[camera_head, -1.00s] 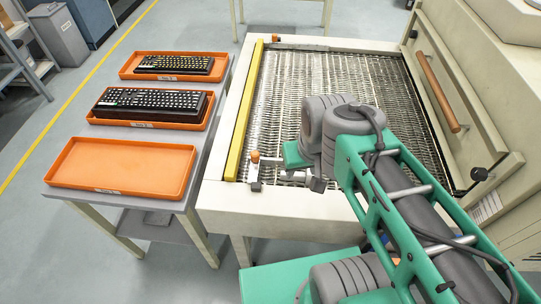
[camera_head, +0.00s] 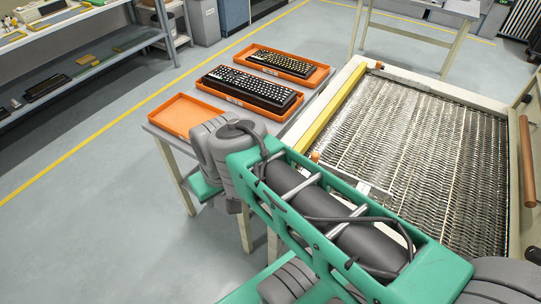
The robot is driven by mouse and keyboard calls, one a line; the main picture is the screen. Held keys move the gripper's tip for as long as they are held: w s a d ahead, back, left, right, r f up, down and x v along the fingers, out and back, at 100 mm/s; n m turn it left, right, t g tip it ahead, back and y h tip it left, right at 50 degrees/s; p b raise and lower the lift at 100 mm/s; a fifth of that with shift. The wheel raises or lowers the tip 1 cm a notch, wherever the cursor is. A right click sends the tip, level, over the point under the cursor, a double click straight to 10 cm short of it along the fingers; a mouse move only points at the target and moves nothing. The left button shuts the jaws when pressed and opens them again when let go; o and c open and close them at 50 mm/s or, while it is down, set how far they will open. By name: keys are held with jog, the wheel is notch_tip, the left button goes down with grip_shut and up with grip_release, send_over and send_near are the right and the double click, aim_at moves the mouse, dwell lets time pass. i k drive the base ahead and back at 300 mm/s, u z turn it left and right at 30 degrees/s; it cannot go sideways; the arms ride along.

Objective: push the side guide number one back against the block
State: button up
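The yellow side guide (camera_head: 335,105) is a long straight bar along the left edge of the wire-mesh conveyor (camera_head: 425,150). An orange knob (camera_head: 315,156) shows near its close end, and another orange knob (camera_head: 379,65) is near its far end. I cannot read a number on the guide. The block cannot be made out clearly; my arm covers part of the close end of the conveyor. My wrist (camera_head: 228,160) is left of the guide's close end, over the side table, apart from the guide in the picture. My gripper's fingers are hidden or too unclear to judge.
On the side table at left are an empty orange tray (camera_head: 178,113) and two orange trays with keyboards (camera_head: 250,88) (camera_head: 283,62). A machine hood with an orange-brown handle (camera_head: 527,160) stands at the right. A shelf (camera_head: 80,75) is at the upper left. Open floor lies at left.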

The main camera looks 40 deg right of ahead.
aim_at(380, 193)
jog(key=u, duration=0.2)
jog(key=k, duration=0.5)
jog(key=z, duration=1)
jog(key=i, duration=0.5)
